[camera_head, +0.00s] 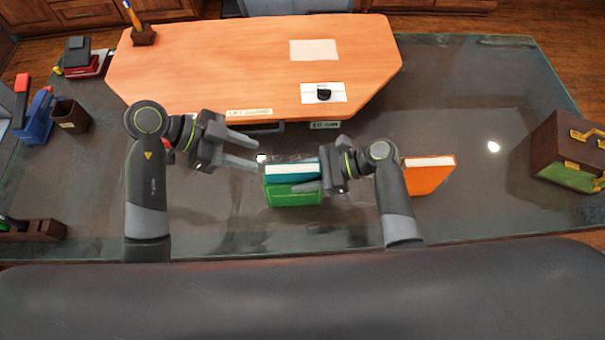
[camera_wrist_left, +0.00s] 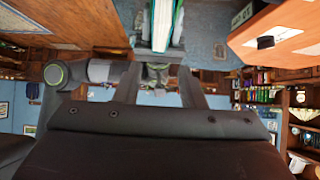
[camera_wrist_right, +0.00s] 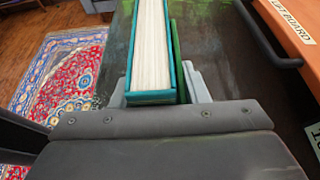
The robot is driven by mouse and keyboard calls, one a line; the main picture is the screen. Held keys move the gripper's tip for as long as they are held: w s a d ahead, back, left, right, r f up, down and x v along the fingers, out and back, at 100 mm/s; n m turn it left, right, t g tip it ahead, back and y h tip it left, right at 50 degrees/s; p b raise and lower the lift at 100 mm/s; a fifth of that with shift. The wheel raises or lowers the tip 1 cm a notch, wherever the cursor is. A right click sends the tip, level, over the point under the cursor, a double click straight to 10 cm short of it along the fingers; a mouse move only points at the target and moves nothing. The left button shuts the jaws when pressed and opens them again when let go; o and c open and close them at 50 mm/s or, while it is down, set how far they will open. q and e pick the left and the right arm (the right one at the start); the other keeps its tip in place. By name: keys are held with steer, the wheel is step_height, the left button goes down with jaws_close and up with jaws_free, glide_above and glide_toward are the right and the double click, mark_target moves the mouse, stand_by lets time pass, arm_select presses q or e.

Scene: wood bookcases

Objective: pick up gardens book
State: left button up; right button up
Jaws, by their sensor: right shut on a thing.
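A teal book (camera_head: 291,178) with white pages upward stands against a green book (camera_head: 293,197) on the glass desk. No title is readable, so I cannot tell which is the gardens book. My right gripper (camera_head: 308,174) is shut from the right; in the right wrist view both the teal book (camera_wrist_right: 151,97) and a strip of the green book (camera_wrist_right: 178,60) lie between its fingers. My left gripper (camera_head: 258,152) is open and empty, left of the books, its fingers pointing at them. The teal book also shows ahead in the left wrist view (camera_wrist_left: 178,25).
A brown case (camera_head: 570,150) is far right; a blue holder (camera_head: 36,110) and brown cup (camera_head: 70,117) stand left. The desk's right middle is clear.

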mark_target(286, 171)
stand_by(0.4)
arm_select(q)
steer(key=o, duration=0.3)
steer(key=shift+a+f, duration=0.1)
steer(key=shift+f, duration=0.1)
steer(key=d+f+h, duration=0.1)
steer(key=f, duration=0.1)
steer(key=d+f+h, duration=0.1)
steer(key=f, duration=0.1)
steer(key=d+f+h, duration=0.1)
steer(key=f, duration=0.1)
steer(key=shift+s+d, duration=0.25)
steer(key=shift+s, duration=0.15)
steer(key=shift+w+f+x, duration=0.15)
steer(key=shift+w+x, duration=0.05)
steer(key=shift+x, duration=1.15)
steer(key=shift+w+f+x, duration=0.1)
steer(key=shift+w+x, duration=0.1)
steer(key=shift+x, duration=1.1)
steer(key=shift+a, duration=0.15)
jaws_close()
steer(key=shift+r, duration=0.1)
